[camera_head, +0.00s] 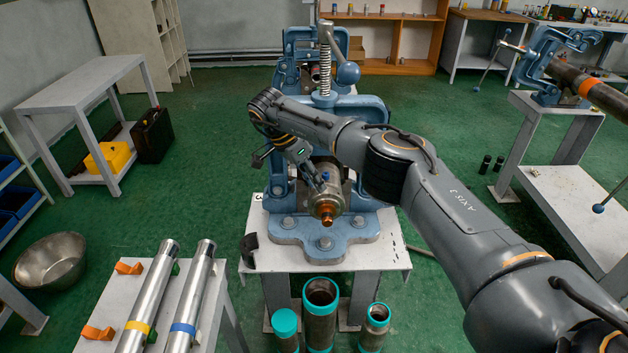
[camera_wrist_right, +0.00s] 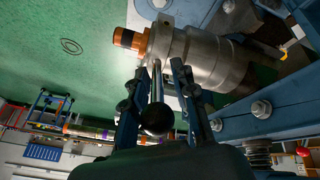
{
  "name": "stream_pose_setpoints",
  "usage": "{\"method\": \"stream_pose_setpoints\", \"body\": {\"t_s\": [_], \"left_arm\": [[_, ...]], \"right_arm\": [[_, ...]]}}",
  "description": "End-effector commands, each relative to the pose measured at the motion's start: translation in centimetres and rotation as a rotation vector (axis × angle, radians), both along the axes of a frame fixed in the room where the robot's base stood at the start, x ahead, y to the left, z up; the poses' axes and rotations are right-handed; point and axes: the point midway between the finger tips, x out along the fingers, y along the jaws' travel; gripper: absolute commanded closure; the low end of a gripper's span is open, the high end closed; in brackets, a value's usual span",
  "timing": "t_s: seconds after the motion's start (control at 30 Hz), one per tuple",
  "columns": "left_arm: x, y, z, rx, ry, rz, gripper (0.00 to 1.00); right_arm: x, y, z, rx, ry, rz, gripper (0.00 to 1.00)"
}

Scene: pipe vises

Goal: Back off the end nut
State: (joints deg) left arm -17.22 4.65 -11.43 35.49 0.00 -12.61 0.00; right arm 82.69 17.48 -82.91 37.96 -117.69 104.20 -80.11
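A steel cylindrical fitting (camera_head: 326,200) lies in the blue vise (camera_head: 285,232) on the stand. A copper-coloured end piece (camera_head: 328,217), apparently the end nut, faces the head camera. In the right wrist view the copper piece (camera_wrist_right: 128,38) sticks out left from the steel body (camera_wrist_right: 215,58). A thin lever with a black ball knob (camera_wrist_right: 157,118) runs from the fitting down between my fingers. My right gripper (camera_wrist_right: 160,68) is open around this lever, with gaps beside the rod; contact at the ball is unclear. In the head view my right gripper (camera_head: 316,182) is beside the fitting. My left gripper is out of view.
Several teal-ringed pipes (camera_head: 320,305) stand below the vise stand (camera_head: 390,255). Two steel tubes (camera_head: 145,300) lie on a front-left table. The vise's upright screw (camera_head: 325,70) rises behind my right arm. Another vise stand (camera_head: 570,130) is at right. Green floor between the stands is mostly clear.

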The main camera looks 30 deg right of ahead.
Motion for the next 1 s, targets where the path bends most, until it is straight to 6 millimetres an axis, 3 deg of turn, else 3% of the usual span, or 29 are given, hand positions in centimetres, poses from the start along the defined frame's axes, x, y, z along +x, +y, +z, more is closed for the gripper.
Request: {"method": "stream_pose_setpoints", "body": {"t_s": [0.37,0.57,0.83,1.0], "left_arm": [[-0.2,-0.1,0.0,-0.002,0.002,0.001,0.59],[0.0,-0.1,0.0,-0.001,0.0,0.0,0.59],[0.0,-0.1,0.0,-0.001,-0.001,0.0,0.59],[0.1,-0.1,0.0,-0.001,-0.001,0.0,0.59]], "right_arm": [[0.0,0.2,0.3,0.001,0.003,0.0,0.67],[0.6,1.5,3.1,0.0,0.0,0.001,0.67],[1.5,4.1,8.7,0.0,0.001,0.0,0.67],[1.8,4.6,9.9,-0.001,0.003,-0.001,0.67]]}}
